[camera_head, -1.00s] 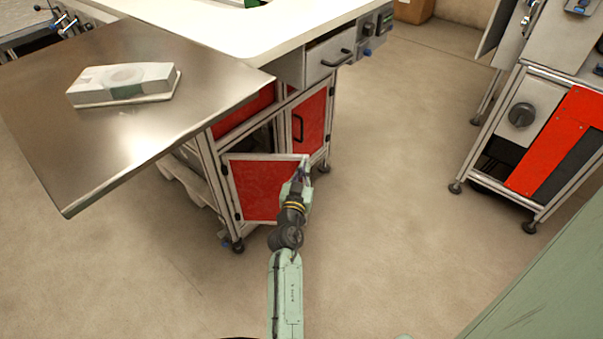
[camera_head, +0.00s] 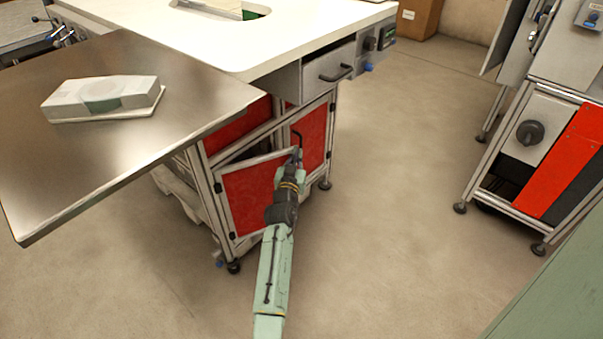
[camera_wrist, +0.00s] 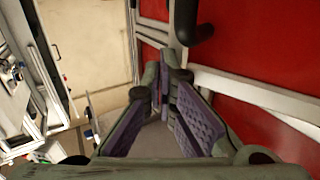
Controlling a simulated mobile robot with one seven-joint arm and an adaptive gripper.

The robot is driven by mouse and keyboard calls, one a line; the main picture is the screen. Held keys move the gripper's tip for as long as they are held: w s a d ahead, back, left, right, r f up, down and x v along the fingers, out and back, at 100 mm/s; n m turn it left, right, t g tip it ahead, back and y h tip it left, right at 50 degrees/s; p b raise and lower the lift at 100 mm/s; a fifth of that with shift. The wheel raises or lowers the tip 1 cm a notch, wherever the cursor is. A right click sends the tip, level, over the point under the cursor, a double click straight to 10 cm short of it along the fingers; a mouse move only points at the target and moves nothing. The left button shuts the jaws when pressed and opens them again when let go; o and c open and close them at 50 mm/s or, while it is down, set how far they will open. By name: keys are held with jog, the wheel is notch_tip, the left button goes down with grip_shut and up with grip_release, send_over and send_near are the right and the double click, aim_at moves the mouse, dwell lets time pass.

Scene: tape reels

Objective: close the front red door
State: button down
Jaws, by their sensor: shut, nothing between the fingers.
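The front red door (camera_head: 251,193) has a grey metal frame and hangs partly open from its left side on the cabinet under the workbench. My gripper (camera_head: 296,155) is at the door's free right edge, close to its top corner. In the wrist view my gripper (camera_wrist: 161,92) is shut with nothing between its fingertips. The red panel (camera_wrist: 295,125) and the door frame (camera_wrist: 255,90) lie just right of the fingers there. Whether the fingers touch the frame is hard to tell. The second red door (camera_head: 314,133), to the right, looks closed.
The white worktop (camera_head: 200,45) and a steel side table (camera_head: 45,190) overhang the cabinet. A drawer with a black handle (camera_head: 336,74) is above the right door. A machine with a red panel (camera_head: 560,160) stands at the right. Open floor (camera_head: 390,180) lies between.

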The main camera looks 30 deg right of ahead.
jog(key=w+b, duration=0.6)
jog(key=w, duration=0.2)
jog(key=shift+d, duration=0.25)
jog(key=shift+s, duration=0.15)
